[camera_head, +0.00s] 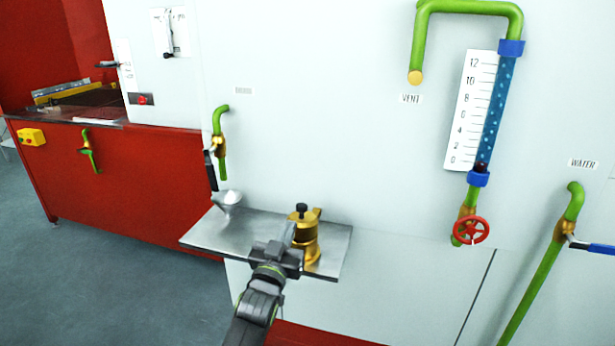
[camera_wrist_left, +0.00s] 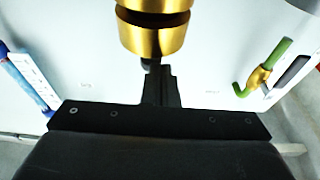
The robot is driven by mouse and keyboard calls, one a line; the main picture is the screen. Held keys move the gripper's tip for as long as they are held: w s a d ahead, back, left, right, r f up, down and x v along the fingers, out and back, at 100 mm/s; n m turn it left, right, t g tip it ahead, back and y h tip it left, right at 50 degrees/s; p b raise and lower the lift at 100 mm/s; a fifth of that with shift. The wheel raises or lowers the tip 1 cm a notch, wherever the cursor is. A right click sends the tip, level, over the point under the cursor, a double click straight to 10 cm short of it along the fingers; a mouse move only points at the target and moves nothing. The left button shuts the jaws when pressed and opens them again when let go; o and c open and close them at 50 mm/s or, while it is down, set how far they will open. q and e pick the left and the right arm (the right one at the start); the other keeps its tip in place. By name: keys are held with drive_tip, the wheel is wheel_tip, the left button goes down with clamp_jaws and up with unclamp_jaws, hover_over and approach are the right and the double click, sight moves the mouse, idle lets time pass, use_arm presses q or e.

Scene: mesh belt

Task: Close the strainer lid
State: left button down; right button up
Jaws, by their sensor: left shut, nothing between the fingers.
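The brass strainer (camera_head: 308,248) stands upright on the metal shelf, near its right end. Its brass top with a black knob (camera_head: 301,210) shows above the body; I cannot tell from the head view how far the lid is shut. In the left wrist view the strainer's brass (camera_wrist_left: 153,30) fills the top centre, with a dark groove between two brass bands. My left gripper (camera_head: 286,238) is shut and empty, just in front and left of the strainer, partly covering it. Its fingertips (camera_wrist_left: 155,66) appear just below the brass in the wrist view; contact is unclear. My right gripper is not in view.
A grey funnel (camera_head: 229,203) stands at the left of the shelf (camera_head: 200,238). A green pipe with a brass valve (camera_head: 219,145) is on the white wall above it. A red handwheel (camera_head: 471,230) and a level gauge (camera_head: 497,115) are at right.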

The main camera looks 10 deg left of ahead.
use_arm(q)
drive_tip(key=shift+f, duration=0.3)
idle(0.5)
